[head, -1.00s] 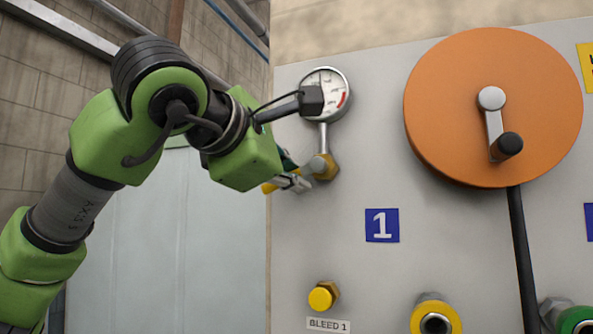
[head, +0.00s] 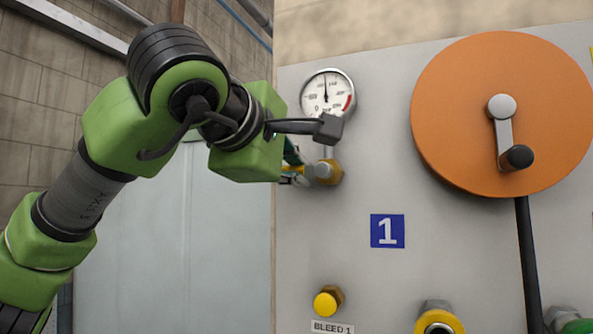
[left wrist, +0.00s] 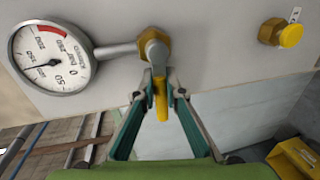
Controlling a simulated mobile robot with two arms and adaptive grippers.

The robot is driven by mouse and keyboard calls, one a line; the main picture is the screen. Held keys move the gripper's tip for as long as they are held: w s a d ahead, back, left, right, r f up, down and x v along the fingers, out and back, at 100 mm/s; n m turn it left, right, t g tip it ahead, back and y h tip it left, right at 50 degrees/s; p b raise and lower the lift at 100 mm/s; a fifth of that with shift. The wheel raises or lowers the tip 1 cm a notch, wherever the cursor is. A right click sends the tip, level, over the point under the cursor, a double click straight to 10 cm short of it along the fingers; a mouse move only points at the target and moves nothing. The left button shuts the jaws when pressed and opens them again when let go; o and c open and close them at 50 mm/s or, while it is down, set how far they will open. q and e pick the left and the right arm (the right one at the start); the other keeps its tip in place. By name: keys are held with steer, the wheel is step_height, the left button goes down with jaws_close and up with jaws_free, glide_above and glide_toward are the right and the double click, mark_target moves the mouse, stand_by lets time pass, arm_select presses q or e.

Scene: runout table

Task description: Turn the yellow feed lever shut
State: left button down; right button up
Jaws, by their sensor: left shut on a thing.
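The yellow feed lever (left wrist: 161,103) sits on a brass valve (left wrist: 154,45) below the pressure gauge, which is on the grey panel. In the head view the lever (head: 291,169) shows only in part and points left from the valve (head: 327,172), roughly level. My left gripper (left wrist: 160,88) is shut on the lever, one finger on each side. In the head view the gripper (head: 292,177) is largely hidden behind its green wrist. My right gripper is in neither view.
The gauge (head: 327,94) is close above the gripper. An orange disc with a crank (head: 480,110) stands to the right. A yellow bleed knob (head: 326,303) and a yellow-ringed port (head: 437,321) are below. The panel around the blue number 1 sign (head: 387,231) is flat.

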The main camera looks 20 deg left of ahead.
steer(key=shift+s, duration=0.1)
arm_select(q)
steer(key=c, duration=2.1)
jaws_free()
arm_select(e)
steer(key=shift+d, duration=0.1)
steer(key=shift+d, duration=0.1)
arm_select(q)
steer(key=shift+s, duration=0.15)
steer(key=s, duration=0.3)
steer(key=s+r, duration=0.1)
steer(key=s, duration=0.3)
steer(key=s+r, duration=0.1)
steer(key=s, duration=0.3)
steer(key=shift+s+a+r, duration=0.1)
steer(key=shift+s+r, duration=0.05)
steer(key=shift+s, duration=0.1)
